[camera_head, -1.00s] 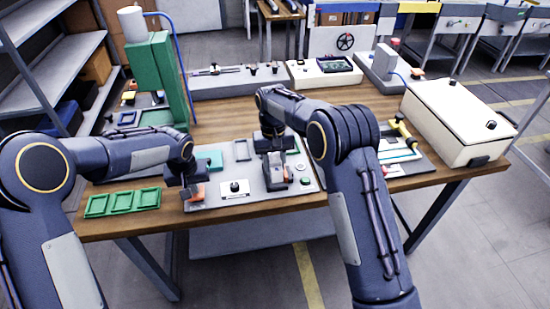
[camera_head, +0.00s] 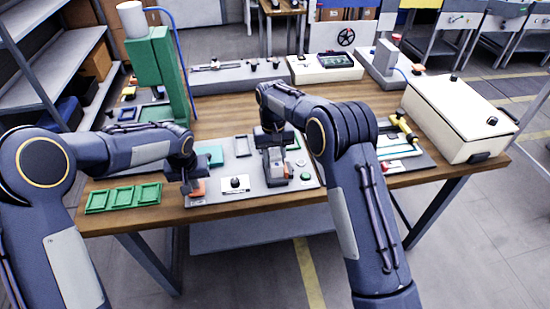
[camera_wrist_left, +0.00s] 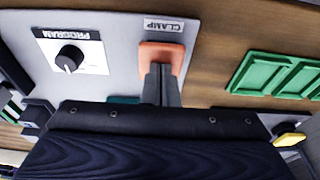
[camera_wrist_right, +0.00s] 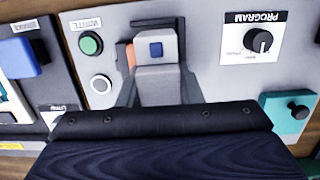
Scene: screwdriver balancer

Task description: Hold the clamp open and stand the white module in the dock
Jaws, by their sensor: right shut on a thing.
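The white module (camera_wrist_right: 155,80), a pale grey-white block with a small blue square, is between the fingers of my right gripper (camera_wrist_right: 158,95). The gripper is shut on it. In the head view the module (camera_head: 276,167) is over the right half of the grey panel. A dark dock frame (camera_wrist_right: 148,22) shows behind it, with a bit of orange beside it. I cannot tell whether the module is seated. My left gripper (camera_wrist_left: 160,90) has its fingers together, with the tips at the orange pad (camera_wrist_left: 161,54) labelled CLAMP. That pad also shows in the head view (camera_head: 198,188).
The grey panel (camera_head: 225,172) carries a program knob (camera_wrist_left: 69,58), a green button (camera_wrist_right: 90,43) and a teal block (camera_wrist_right: 290,115). Green trays (camera_head: 124,198) lie left. A green column (camera_head: 168,75) stands back left. A cream box (camera_head: 460,120) stands right.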

